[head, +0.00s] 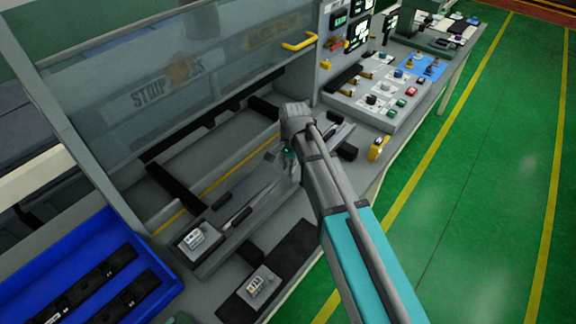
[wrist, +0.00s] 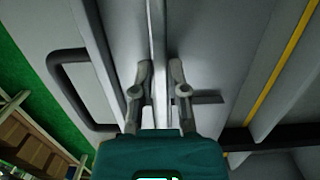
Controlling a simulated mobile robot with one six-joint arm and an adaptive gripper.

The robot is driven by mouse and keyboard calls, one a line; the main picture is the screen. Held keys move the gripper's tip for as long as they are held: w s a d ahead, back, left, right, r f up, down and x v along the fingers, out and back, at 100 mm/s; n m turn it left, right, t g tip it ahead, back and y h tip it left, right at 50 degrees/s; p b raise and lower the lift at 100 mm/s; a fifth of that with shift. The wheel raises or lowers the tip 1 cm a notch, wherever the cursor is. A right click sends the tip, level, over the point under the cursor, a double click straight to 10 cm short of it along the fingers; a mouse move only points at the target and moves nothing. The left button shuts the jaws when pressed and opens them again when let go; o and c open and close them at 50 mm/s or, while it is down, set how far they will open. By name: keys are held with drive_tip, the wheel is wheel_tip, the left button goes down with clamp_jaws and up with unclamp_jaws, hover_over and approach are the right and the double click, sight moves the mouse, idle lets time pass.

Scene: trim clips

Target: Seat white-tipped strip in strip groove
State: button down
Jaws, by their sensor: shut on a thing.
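My gripper (head: 287,158) is over the long grey fixture (head: 215,250) in front of the press, and my arm covers part of the fixture. In the wrist view my gripper (wrist: 160,72) has its two fingers closed around a thin pale strip (wrist: 157,25), which runs away between the fingertips to the top edge. The strip lies along a long line in the grey surface; I cannot tell whether it is in the groove or above it. Its white tip cannot be made out. In the head view the strip is hidden or too small to tell.
A blue bin (head: 45,259) with black parts stands at the left. A glass guard marked STRIP PRESS (head: 120,110) with a yellow handle (head: 300,41) rises behind. A control panel (head: 385,95) and a yellow device (head: 378,148) are at the right. A dark handle (wrist: 65,90) shows in the wrist view.

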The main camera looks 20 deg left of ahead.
drive_tip(key=c, duration=0.7)
unclamp_jaws()
drive_tip(key=shift+o, duration=0.2)
wheel_tip(320, 180, up, 12)
drive_tip(key=w+p, duration=0.1)
drive_tip(key=p, duration=1.1)
drive_tip(key=shift+w+d, duration=0.15)
drive_tip(key=shift+d, duration=0.15)
drive_tip(key=s+d+n, duration=0.2)
drive_tip(key=s+d, duration=0.1)
drive_tip(key=d, duration=1.4)
drive_tip(key=s+d+n+t, duration=0.1)
drive_tip(key=s+d, duration=0.3)
drive_tip(key=d, duration=1.4)
drive_tip(key=shift+s+d+n+h, duration=0.2)
drive_tip(key=shift+d+n+h, duration=0.1)
drive_tip(key=shift+n, duration=0.4)
